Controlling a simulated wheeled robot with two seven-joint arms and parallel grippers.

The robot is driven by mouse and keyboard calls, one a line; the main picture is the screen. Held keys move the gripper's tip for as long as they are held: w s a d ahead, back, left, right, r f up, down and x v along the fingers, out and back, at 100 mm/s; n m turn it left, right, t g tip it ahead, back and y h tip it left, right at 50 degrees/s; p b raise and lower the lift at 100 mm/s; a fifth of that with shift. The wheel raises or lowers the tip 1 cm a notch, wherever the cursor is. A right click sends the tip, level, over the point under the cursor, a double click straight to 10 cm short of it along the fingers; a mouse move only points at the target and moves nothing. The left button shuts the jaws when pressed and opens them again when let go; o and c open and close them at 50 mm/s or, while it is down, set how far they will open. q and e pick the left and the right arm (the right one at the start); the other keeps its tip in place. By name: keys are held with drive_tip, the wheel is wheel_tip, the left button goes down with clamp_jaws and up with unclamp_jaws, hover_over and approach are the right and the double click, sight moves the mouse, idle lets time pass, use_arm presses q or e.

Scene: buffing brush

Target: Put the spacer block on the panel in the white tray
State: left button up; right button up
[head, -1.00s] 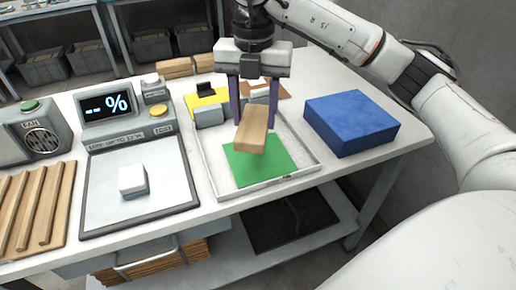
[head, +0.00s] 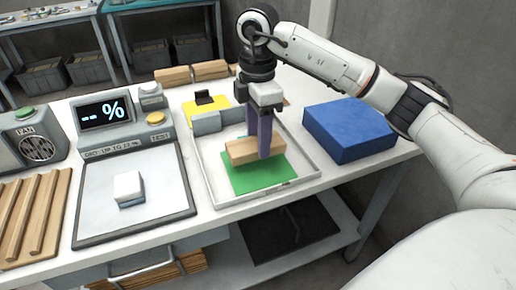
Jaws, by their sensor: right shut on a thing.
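The spacer block, a light wooden block (head: 240,152), is in my right gripper (head: 264,156). The fingers are shut on it near its middle, and its long side runs roughly left to right. It is over the back part of the green panel (head: 255,183), which lies flat in the white tray (head: 210,185). I cannot tell whether the block touches the panel or hangs just above it. Part of the block is hidden behind the fingers. My left gripper is not in view.
A blue box (head: 350,130) stands right of the tray. A yellow and grey device (head: 205,120) is behind it. A scale-like plate (head: 95,205) with a white-topped block (head: 128,186) and a ribbed wooden rack (head: 30,215) are at left.

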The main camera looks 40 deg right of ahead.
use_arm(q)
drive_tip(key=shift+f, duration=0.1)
use_arm(e)
drive_tip(key=shift+f, duration=1.75)
drive_tip(key=shift+f, duration=0.1)
drive_tip(key=o, duration=1.2)
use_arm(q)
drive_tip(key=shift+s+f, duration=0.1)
use_arm(e)
wheel_tip(320, 180, up, 12)
drive_tip(key=shift+f+p, duration=0.1)
drive_tip(key=shift+p, duration=0.85)
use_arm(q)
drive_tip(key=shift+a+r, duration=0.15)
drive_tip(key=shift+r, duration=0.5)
use_arm(e)
drive_tip(key=shift+r, duration=0.25)
